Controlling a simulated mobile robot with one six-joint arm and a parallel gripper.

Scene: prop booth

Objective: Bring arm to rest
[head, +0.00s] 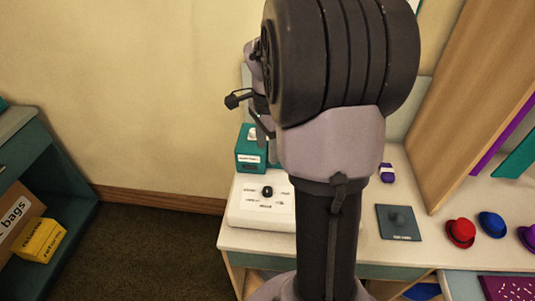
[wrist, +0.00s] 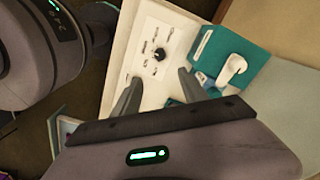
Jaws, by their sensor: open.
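My arm stands folded up in the middle of the head view and covers much of the counter. My gripper (wrist: 158,90) shows in the wrist view with its two grey fingers apart and nothing between them. In the head view its end is partly hidden behind my arm, above the teal box (head: 250,150). A white panel (head: 245,209) with a black knob (head: 267,191) lies below it on the counter. In the wrist view the panel (wrist: 139,62) and its knob (wrist: 159,54) lie beyond the fingers, beside the teal box with a white handle-like part (wrist: 232,69).
A wooden panel (head: 490,100) rises behind. A shelf with a yellow box (head: 40,240) stands left; floor between is clear.

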